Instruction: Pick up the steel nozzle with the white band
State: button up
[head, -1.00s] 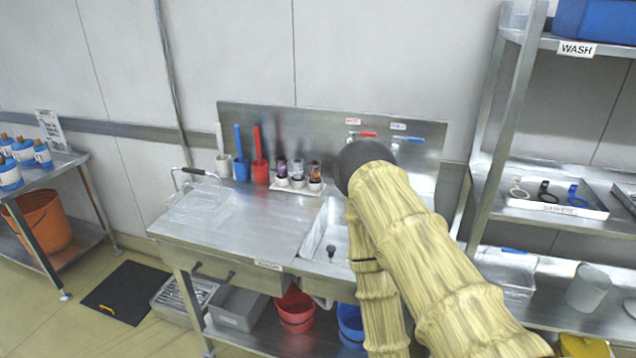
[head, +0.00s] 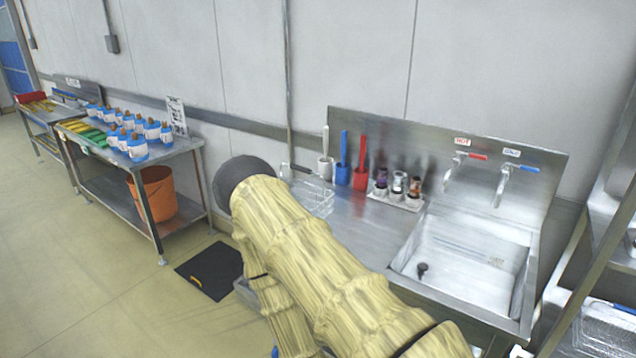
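A small white holder (head: 396,203) stands on the steel sink counter, left of the basin. Several small nozzle-like pieces stand in it: one dark purple (head: 381,176), a middle one with a pale top (head: 398,180), and one brown and dark (head: 415,185). They are too small to tell which carries a white band. My arm, in a yellow sleeve with a dark rounded end, crosses the front of the counter. The dark end is left of the holder and apart from it. My gripper cannot be seen.
A steel sink basin (head: 462,262) with red and blue taps is right of the holder. White, blue (head: 343,172) and red (head: 361,178) brush pots and a wire basket (head: 312,196) are left of it. A table (head: 145,160) holds several blue-labelled bottles.

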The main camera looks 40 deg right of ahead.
aim_at(399, 176)
jog(key=u, duration=0.45)
jog(key=i, duration=1.1)
jog(key=z, duration=2.15)
